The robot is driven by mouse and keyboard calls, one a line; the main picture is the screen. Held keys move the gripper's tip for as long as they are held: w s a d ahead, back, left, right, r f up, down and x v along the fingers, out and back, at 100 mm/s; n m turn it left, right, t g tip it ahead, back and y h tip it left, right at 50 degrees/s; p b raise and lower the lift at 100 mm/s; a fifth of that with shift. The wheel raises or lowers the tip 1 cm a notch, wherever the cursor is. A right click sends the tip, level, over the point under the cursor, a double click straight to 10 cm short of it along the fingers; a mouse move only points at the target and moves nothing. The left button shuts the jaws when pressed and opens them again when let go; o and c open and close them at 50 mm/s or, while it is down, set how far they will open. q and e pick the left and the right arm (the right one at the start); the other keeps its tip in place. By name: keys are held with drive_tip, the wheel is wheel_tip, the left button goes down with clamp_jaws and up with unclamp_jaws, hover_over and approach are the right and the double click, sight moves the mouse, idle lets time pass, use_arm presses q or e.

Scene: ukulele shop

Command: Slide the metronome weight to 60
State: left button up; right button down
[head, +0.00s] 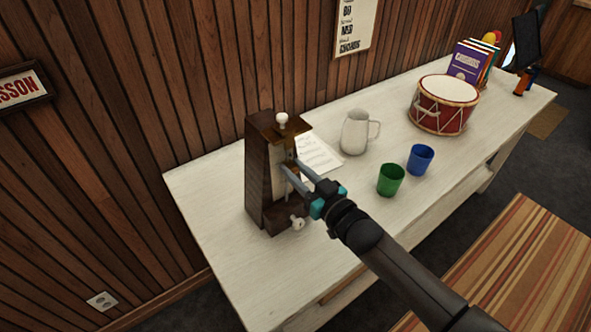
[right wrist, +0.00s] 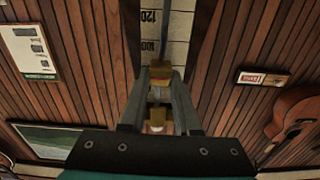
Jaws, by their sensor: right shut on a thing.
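The metronome (head: 258,185) is a dark wooden tapered case with a pale scale plate, standing upright near the left end of the white table. My right gripper (head: 286,170) reaches to its front from the right. In the right wrist view, my gripper (right wrist: 160,76) is shut on the brass-coloured weight (right wrist: 160,70) on the pendulum rod. The scale (right wrist: 150,30) shows a 120 and another number, hard to read, above the weight in that picture. The scale beside and beyond the weight is hidden by the fingers. My left gripper is not in view.
On the table (head: 225,265) are a sheet of music (head: 318,155), a white pitcher (head: 355,134), a green cup (head: 390,180), a blue cup (head: 420,160) and a red drum (head: 443,106). Books (head: 470,62) stand farther back. The table is clear left of the metronome.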

sight(288, 153)
idle(0.3)
wheel_tip(288, 153, up, 3)
drive_tip(key=p, duration=0.3)
drive_tip(key=shift+r, duration=0.2)
drive_tip(key=c, duration=0.6)
unclamp_jaws()
drive_tip(key=shift+d+f, duration=0.1)
drive_tip(key=v, duration=1.5)
drive_tip(key=shift+s+p, duration=0.1)
drive_tip(key=shift+p, duration=0.2)
